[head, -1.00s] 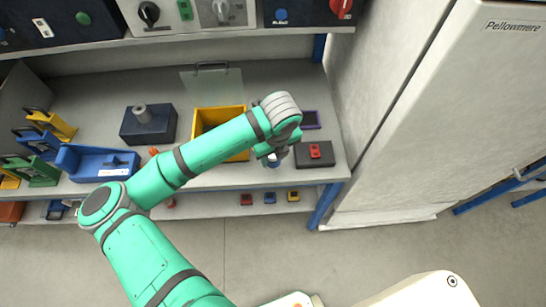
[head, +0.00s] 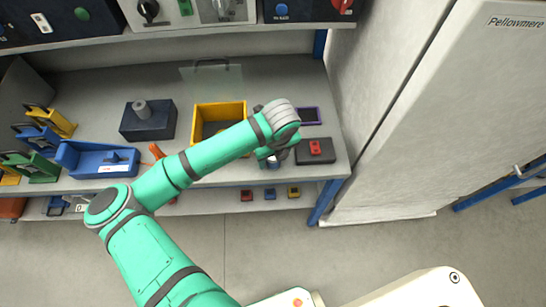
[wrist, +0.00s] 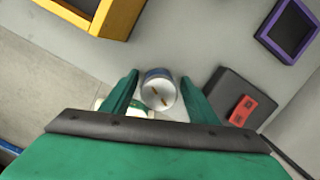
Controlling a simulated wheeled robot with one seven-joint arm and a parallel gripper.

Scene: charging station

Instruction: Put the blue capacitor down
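The blue capacitor (wrist: 158,92) is between my fingertips in the wrist view. Its pale round end with two small terminals faces the camera, and a blue edge shows behind it. My gripper (wrist: 158,82) has its green fingers apart, with a narrow gap seen on each side of the capacitor. In the head view the capacitor (head: 273,163) shows as a small blue and white shape under my gripper (head: 276,157), close to the bench's front edge. Whether it rests on the bench (head: 205,177) is hard to tell.
A yellow bin (head: 219,104) stands left of my gripper. A dark block with a red part (head: 315,148) and a purple-rimmed tray (head: 308,115) are to the right. A blue tray (head: 98,168) and a dark box (head: 148,123) are further left. A white cabinet (head: 420,110) stands right.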

